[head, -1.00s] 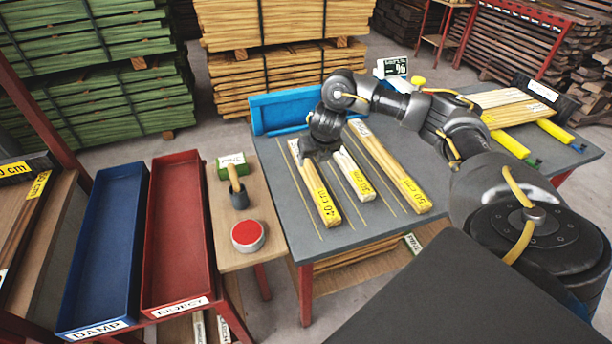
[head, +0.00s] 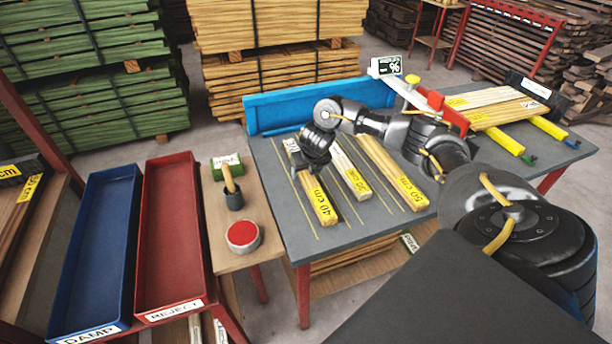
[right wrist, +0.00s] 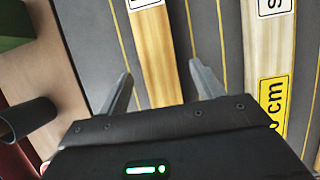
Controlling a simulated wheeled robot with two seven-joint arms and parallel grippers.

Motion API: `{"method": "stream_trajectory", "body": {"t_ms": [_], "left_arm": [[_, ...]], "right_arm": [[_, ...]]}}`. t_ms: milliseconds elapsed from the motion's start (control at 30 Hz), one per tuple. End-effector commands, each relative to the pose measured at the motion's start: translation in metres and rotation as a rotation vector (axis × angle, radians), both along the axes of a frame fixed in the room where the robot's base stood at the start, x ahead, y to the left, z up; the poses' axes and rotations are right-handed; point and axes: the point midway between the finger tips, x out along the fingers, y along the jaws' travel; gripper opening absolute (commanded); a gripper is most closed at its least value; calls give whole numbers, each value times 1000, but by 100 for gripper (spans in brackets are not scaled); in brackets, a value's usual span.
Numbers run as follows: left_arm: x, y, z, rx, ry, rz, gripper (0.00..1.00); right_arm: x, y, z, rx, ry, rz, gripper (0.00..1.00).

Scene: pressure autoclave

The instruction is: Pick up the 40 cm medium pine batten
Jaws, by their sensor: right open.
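The 40 cm batten (head: 318,202) is a pale wooden strip with a yellow label at its near end. It lies flat on the grey table (head: 290,238), leftmost of three battens. My right gripper (head: 306,172) is over its far half and hides part of it. In the right wrist view my right gripper (right wrist: 160,90) is open, with the 40 cm batten (right wrist: 158,55) seen between its fingers and not gripped. Whether the fingers reach down beside the wood I cannot tell. My left gripper is not in view.
A shorter batten (head: 350,170) and the 50 cm batten (head: 394,172) lie to the right. A side table with a red-topped tin (head: 243,236) and the blue DAMP (head: 92,250) and red REJECT (head: 168,240) trays stand left.

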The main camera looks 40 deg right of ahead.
Motion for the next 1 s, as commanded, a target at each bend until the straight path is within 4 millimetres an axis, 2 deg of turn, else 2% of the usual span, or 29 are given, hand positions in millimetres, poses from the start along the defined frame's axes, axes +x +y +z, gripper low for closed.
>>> {"method": "stream_trajectory", "body": {"t_ms": [100, 200, 433, 867, 1000], "left_arm": [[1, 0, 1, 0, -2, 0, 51], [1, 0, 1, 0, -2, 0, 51], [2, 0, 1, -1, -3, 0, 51], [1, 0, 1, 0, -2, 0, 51], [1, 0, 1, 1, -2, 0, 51]], "right_arm": [[5, -2, -14, 1, 2, -2, 66], [8, -3, -20, -1, 0, -1, 66], [8, -3, -21, 0, -1, 0, 66], [8, -3, -20, 0, -1, 0, 11], [9, -3, -20, -1, -2, 0, 11]]}}
